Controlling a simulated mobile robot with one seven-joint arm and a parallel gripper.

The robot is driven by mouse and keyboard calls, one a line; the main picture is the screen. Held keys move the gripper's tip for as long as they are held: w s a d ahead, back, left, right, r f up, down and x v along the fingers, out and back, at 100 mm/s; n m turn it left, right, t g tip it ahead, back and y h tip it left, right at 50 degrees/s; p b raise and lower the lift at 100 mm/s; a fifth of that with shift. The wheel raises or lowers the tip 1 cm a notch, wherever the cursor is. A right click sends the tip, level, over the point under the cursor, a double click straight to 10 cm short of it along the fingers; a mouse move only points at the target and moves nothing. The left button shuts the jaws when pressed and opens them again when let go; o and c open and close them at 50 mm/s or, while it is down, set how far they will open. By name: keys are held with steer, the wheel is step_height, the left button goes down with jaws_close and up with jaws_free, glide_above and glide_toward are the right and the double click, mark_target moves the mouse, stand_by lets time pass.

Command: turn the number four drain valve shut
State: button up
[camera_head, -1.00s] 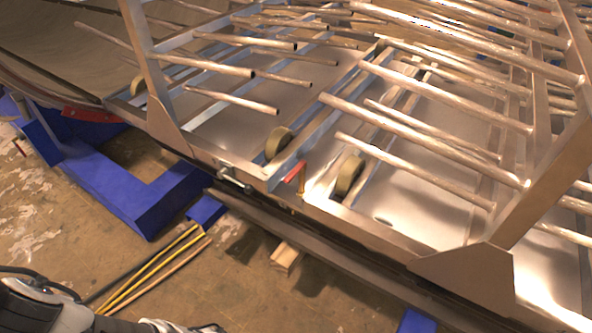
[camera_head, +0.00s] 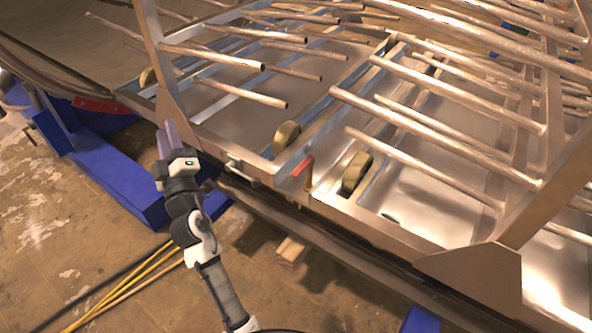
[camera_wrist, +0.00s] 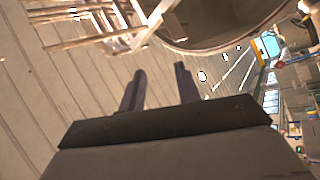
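A small valve with a red lever handle (camera_head: 302,166) and a brass-coloured stem below it stands at the front edge of the metal rack frame, near the middle of the head view. The lever slants up to the right; no number can be read on it. My gripper (camera_head: 167,138) is left of the valve, clearly apart from it, with its fingers pointing up in front of a slanted rack post. In the wrist view my gripper (camera_wrist: 160,73) shows two fingers apart with nothing between them. The valve cannot be made out in the wrist view.
The rack's long metal bars (camera_head: 430,125) stick out above and behind the valve. Tan wheels (camera_head: 357,172) sit beside it. A latch-like fitting (camera_head: 240,167) is on the front rail to its left. Blue supports (camera_head: 120,175), a wood block (camera_head: 290,250) and yellow rods (camera_head: 125,290) lie lower.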

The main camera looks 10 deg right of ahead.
steer(key=w+d+f+g+h, duration=0.1)
steer(key=w+d+f+h, duration=0.1)
steer(key=d+f+h, duration=0.4)
steer(key=w+d+f+g+h, duration=0.1)
steer(key=w+d+f, duration=0.1)
steer(key=d+f, duration=0.65)
steer(key=g+h, duration=0.4)
steer(key=h, duration=0.1)
glide_toward(301, 164)
steer(key=x, duration=0.5)
steer(key=p+x, duration=0.1)
steer(key=x, duration=0.2)
steer(key=shift+a+f, duration=0.1)
steer(key=shift+f, duration=0.2)
steer(key=shift+c, duration=0.2)
jaws_close()
